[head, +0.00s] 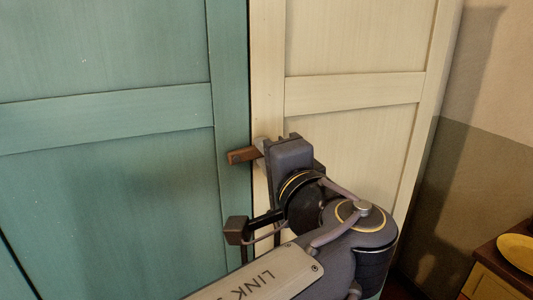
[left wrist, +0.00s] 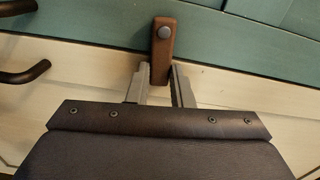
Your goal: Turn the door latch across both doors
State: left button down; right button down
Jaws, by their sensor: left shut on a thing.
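The door latch (head: 240,156) is a short brown wooden bar with a dark round pivot on the teal door (head: 110,190). It lies across the seam, with its free end over the cream door (head: 350,140). In the left wrist view the latch (left wrist: 163,45) reaches from the teal door (left wrist: 100,28) onto the cream door (left wrist: 235,93). My left gripper (head: 262,147) is at the cream side of the seam. Its fingers (left wrist: 160,74) are shut on the free end of the latch, one on each side, partly hiding it. My right gripper is not in view.
Two dark bar handles (left wrist: 25,73) stick out from the doors at the left of the left wrist view, apart from the gripper. A wooden cabinet with a yellow dish (head: 517,250) stands at the lower right. A bare wall is beyond the cream door.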

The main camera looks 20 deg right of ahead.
pick_arm(q)
jog(key=c, duration=1.3)
grip_release()
jog(key=shift+s+d+b, duration=0.15)
jog(key=shift+s+b, duration=0.6)
jog(key=shift+s, duration=3.15)
